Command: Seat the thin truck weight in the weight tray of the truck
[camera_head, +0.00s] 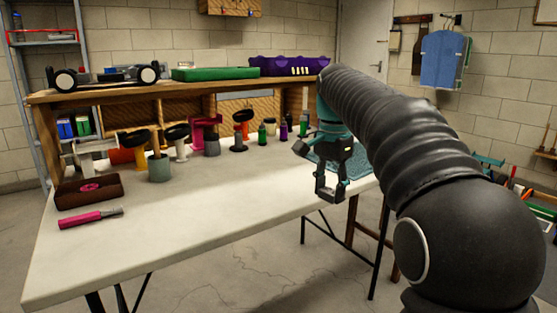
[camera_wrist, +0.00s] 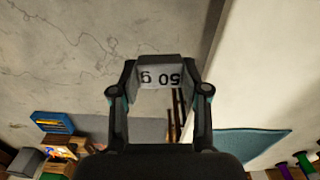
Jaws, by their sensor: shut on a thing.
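My gripper (camera_head: 331,190) hangs over the right part of the white workbench's front edge, in front of my dark ribbed arm. In the wrist view, its fingers (camera_wrist: 160,78) are shut on a grey block, the truck weight (camera_wrist: 160,76), marked "50 g", which reads upside down. The weight is held in the air. The truck (camera_head: 110,76) is a low black chassis with black-and-white wheels on the raised wooden shelf at the back left, far from my gripper. Its weight tray cannot be made out.
A green box (camera_head: 215,73) and a purple rack (camera_head: 289,66) share the shelf with the truck. Spools, small bottles, a brown tray (camera_head: 90,190) and a pink-handled tool (camera_head: 88,217) stand or lie on the bench (camera_head: 210,215). Its front middle is clear.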

